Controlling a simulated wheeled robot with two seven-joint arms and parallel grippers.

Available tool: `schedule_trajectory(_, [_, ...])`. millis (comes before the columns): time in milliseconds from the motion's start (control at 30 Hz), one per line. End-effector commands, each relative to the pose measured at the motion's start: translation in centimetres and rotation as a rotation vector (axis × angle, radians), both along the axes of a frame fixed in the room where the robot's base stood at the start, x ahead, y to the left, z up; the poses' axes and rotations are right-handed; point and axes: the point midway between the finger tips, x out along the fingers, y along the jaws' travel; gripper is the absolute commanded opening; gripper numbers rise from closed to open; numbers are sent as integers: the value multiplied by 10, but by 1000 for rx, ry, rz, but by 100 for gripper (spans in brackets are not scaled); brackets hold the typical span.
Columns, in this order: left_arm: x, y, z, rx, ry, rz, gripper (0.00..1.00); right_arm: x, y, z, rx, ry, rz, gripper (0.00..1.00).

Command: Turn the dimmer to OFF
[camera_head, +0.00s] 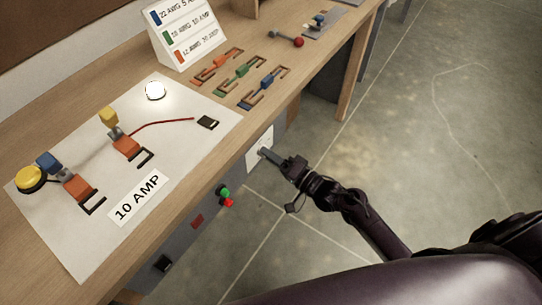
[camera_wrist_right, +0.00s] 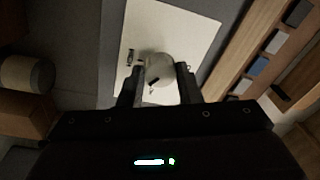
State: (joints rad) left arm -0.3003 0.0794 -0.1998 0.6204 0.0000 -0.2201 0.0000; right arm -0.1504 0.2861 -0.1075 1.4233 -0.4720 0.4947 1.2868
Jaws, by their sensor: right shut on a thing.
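The dimmer is a white plate (camera_head: 252,159) on the front face of the workbench; it also shows in the right wrist view (camera_wrist_right: 195,32). Its round pale knob (camera_wrist_right: 164,66) sits between the fingers of my right gripper (camera_head: 268,154). The gripper is shut on the knob, with one finger on each side. A short dark mark shows near the knob's lower edge, and small dark lettering, too small to read, lies on the plate left of it. In the head view the fingers hide the knob. My left gripper is not in view.
A glowing round lamp (camera_head: 155,90) lies on the white sheet (camera_head: 75,240) on the bench. Green and red buttons (camera_head: 224,195) are on the bench front, left of the dimmer. Coloured connectors (camera_head: 238,73) lie behind. The floor at right is clear.

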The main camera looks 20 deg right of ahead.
Motion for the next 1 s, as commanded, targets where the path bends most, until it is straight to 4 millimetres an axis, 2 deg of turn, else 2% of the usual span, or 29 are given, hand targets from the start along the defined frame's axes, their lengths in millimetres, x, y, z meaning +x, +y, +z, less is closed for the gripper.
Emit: schedule_trajectory(1000, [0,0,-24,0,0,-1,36,1,-2,-3,-764,-594,3,8])
